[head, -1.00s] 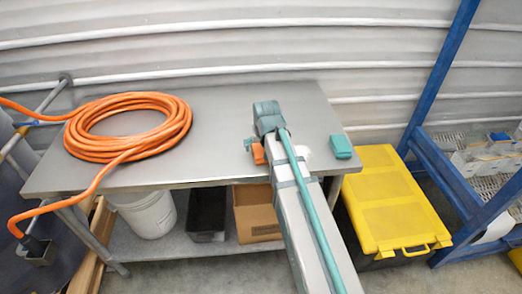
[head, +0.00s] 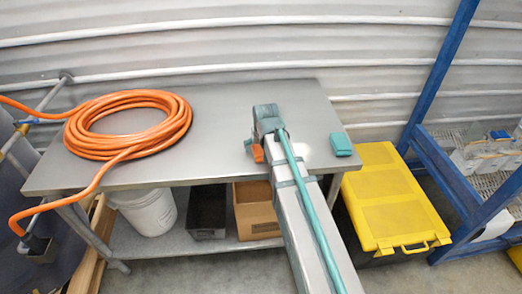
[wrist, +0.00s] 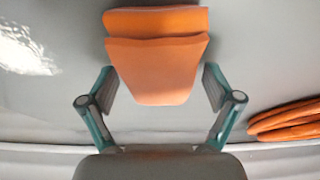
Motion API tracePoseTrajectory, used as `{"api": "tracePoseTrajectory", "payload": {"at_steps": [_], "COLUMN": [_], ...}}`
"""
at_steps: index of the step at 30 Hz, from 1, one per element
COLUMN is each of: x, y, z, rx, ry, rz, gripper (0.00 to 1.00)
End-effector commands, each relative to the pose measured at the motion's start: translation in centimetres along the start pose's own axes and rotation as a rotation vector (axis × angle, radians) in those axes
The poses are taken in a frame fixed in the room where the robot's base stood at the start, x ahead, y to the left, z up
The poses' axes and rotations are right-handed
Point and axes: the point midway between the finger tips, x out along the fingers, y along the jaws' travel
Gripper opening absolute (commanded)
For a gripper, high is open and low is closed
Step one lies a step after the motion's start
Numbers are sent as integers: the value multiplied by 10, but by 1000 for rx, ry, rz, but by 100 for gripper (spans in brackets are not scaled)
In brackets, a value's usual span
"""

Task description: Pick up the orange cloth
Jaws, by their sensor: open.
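The orange cloth (wrist: 158,65) lies on the grey metal table top as a folded piece with a second layer at its far edge. In the wrist view it reaches in between the fingers of my gripper (wrist: 159,88), which are spread open on either side with a gap to each. In the head view only a small orange part (head: 258,153) shows beside my arm; the rest is hidden behind the arm. I cannot tell the height of the fingertips above the table.
A coiled orange hose (head: 130,150) lies on the left of the metal table (head: 222,120); it also shows in the wrist view (wrist: 290,120). A teal block (head: 341,144) sits at the right edge. A yellow-lidded bin (head: 388,200) stands right of the table.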

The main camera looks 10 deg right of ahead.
Motion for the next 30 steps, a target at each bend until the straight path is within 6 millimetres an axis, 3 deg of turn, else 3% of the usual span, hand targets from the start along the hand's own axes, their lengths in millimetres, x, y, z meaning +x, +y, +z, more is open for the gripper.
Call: {"api": "tracePoseTrajectory", "payload": {"at_steps": [10, 21, 30], "x": [1, 1, 0], "y": [0, 0, 0], "z": [0, 0, 0], "rx": [0, 0, 0], "ry": [0, 0, 1], "rz": [0, 0, 0], "gripper": [90, 28, 25]}}
